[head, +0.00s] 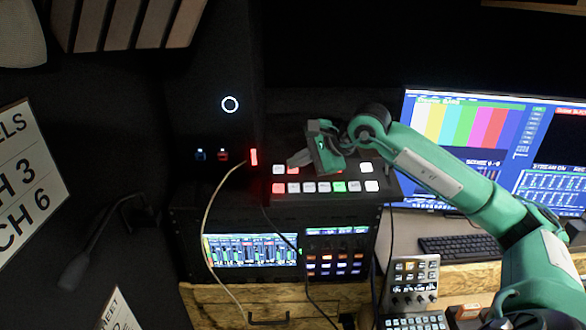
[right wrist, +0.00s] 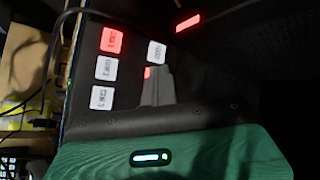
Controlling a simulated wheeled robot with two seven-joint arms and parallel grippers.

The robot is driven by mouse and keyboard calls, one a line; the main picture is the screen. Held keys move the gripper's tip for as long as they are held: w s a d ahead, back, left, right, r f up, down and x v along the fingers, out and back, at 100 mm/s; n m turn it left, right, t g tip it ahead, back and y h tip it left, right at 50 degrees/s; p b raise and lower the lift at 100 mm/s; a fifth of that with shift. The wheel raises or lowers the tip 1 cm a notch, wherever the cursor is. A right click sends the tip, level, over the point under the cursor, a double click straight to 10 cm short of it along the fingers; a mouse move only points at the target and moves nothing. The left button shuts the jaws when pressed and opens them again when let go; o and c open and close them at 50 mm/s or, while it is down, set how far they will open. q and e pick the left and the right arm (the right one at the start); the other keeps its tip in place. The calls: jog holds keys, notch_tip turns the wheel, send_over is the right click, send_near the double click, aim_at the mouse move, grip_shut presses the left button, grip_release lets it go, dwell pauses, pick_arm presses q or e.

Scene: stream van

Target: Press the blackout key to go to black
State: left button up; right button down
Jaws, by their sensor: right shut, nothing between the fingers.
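A black switcher panel (head: 325,203) carries two rows of square keys, mostly white with some lit red and one green. Its labels are too small for me to tell which key is the blackout key. My right gripper (head: 295,160) is shut and empty, with its grey fingers over the left part of the upper row. In the right wrist view the fingers (right wrist: 154,70) reach down beside a white key (right wrist: 156,52). A small red-lit patch shows at the fingertips, mostly hidden by them. A red key (right wrist: 111,40) stands apart from them. Whether the fingertips touch a key, I cannot tell. My left gripper is not in view.
A red light bar (head: 254,157) sits left of the panel, with a cable hanging near it. Below are a rack screen (head: 250,250) and a button pad (head: 335,263). Monitors (head: 470,130) and a keyboard (head: 465,247) are at the right.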

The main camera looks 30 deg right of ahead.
jog(key=shift+r, duration=0.1)
jog(key=shift+s+a+r+p, duration=0.1)
jog(key=shift+s+r+p, duration=0.15)
jog(key=shift+r, duration=0.45)
jog(key=shift+w+r, duration=0.1)
jog(key=r+p, duration=0.1)
jog(key=r, duration=0.2)
jog(key=s+r+p, duration=0.1)
jog(key=shift+a+r+p, duration=0.3)
jog(key=shift+r, duration=0.05)
jog(key=shift+f, duration=0.1)
dwell(0.6)
